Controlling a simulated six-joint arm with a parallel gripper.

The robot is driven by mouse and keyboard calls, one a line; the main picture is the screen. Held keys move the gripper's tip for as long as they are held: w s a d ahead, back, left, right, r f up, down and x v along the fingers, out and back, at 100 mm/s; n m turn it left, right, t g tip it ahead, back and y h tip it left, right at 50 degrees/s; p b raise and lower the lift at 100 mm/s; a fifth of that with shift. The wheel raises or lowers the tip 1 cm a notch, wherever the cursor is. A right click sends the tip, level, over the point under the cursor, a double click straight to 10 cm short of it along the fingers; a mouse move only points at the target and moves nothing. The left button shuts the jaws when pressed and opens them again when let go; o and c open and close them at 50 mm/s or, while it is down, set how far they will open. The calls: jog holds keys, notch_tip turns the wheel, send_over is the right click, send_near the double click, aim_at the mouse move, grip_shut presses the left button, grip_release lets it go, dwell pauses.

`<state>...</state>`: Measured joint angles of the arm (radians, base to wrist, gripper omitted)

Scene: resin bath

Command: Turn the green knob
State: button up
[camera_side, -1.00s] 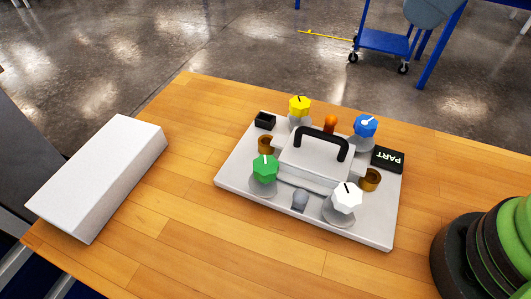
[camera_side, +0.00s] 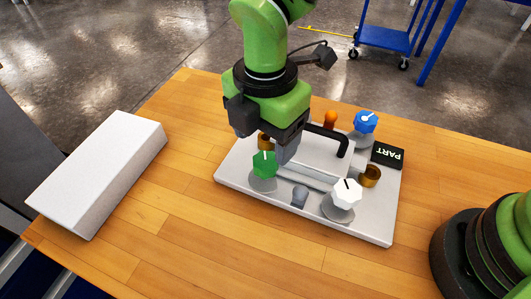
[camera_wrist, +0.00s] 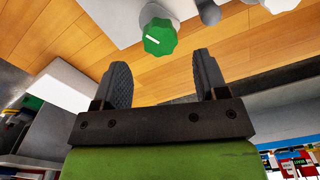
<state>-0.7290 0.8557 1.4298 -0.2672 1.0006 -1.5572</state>
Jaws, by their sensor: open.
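The green knob (camera_side: 264,163) stands on a round grey base at the front left of the light grey panel (camera_side: 370,232). A white line marks its top. My gripper (camera_side: 262,142) is open and empty, with its fingers above and just behind the green knob in the side view. In the wrist view, the green knob (camera_wrist: 160,38) lies ahead of the two spread fingertips (camera_wrist: 160,68), slightly above the gap between them. I see no contact with the knob.
A white knob (camera_side: 347,193), a blue knob (camera_side: 366,121), a black handle (camera_side: 343,143) and an orange piece (camera_side: 330,118) share the panel. My gripper hides the yellow knob's place. A white block (camera_side: 100,172) lies at left; the front table is clear.

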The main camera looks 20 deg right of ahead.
aim_at(266, 160)
notch_tip(266, 160, down, 5)
jog(key=shift+f, duration=0.1)
dwell(0.3)
jog(key=c, duration=0.9)
